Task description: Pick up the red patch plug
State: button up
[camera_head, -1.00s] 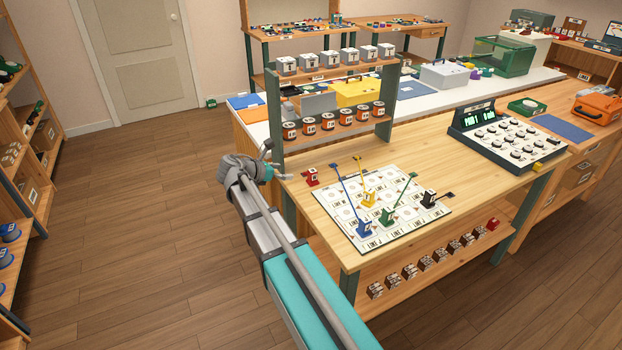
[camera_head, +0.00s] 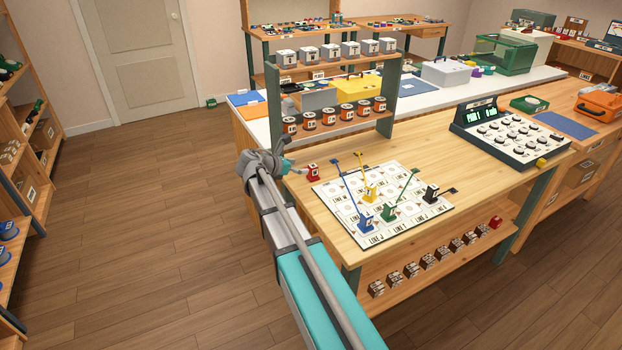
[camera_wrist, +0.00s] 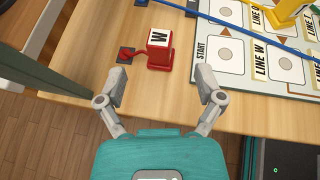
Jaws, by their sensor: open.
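The red patch plug (camera_head: 313,173) stands on the wooden bench just left of the white line board (camera_head: 436,232). In the wrist view the red plug (camera_wrist: 160,50) shows a white top marked W, with a short red cord running to a small dark pad (camera_wrist: 126,55) beside it. My gripper (camera_head: 297,169) is close to the left of the plug in the head view. In the wrist view my gripper (camera_wrist: 161,85) has its two fingers spread apart, with the plug ahead of and between them, apart from both. Nothing is held.
Blue (camera_head: 365,224), yellow (camera_head: 369,194), green (camera_head: 388,212) and black (camera_head: 431,194) plugs stand on the board. A green shelf post (camera_wrist: 45,85) rises left of the fingers. A shelf of orange spools (camera_head: 345,114) stands behind. Bare wood lies in front of the plug.

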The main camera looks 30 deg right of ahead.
aim_at(310, 168)
jog(key=shift+x, duration=0.95)
jog(key=shift+d+f+b, duration=0.1)
jog(key=shift+b, duration=0.2)
jog(key=b+x, duration=0.2)
jog(key=x, duration=0.2)
jog(key=shift+f, duration=0.2)
jog(key=shift+w+d, duration=0.1)
jog(key=shift+d, duration=0.3)
grip_shut()
